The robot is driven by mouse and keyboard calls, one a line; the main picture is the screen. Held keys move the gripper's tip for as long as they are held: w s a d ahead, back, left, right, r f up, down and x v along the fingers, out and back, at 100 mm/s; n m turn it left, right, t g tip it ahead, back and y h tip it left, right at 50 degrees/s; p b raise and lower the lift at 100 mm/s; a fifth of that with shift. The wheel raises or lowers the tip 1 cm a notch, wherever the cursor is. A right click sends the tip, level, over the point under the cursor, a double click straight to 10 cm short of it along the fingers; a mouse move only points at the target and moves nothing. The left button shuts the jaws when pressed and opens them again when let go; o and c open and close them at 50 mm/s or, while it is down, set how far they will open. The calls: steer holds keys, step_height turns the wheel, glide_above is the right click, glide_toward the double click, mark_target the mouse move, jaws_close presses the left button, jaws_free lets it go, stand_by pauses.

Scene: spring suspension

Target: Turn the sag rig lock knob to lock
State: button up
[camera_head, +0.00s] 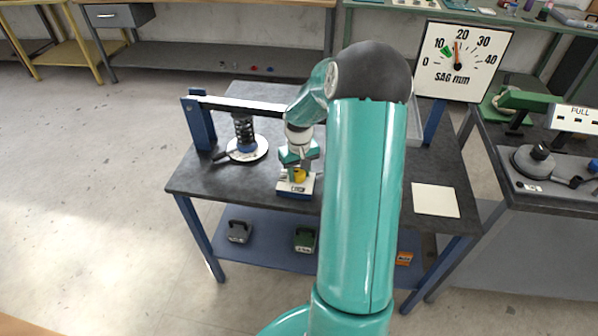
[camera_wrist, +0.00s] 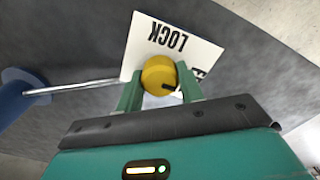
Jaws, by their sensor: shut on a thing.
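The yellow lock knob (camera_wrist: 159,77) sits on a white label plate (camera_wrist: 172,45) that reads LOCK, with a second word mostly hidden by my gripper. A dark pointer mark shows on the knob, toward the lower right in the wrist view. My gripper (camera_wrist: 160,88) has one finger on each side of the knob and is shut on it. In the head view my gripper (camera_head: 298,168) reaches down to the knob (camera_head: 299,175) on its blue and white base (camera_head: 296,190). The sag gauge (camera_head: 462,62) has its needle just left of 20.
A blank white card (camera_head: 435,200) lies at the table's right. Several weights sit on the blue lower shelf (camera_head: 270,244). My arm hides the table's middle.

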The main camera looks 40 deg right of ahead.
mark_target(299, 172)
steer(key=shift+n, duration=0.3)
steer(key=n, duration=0.8)
steer(key=shift+n, duration=0.4)
steer(key=n, duration=0.4)
steer(key=shift+n, duration=2.3)
steer(key=o, duration=1)
steer(key=shift+r, duration=0.15)
step_height(299, 172, up, 14)
steer(key=shift+f, duration=0.2)
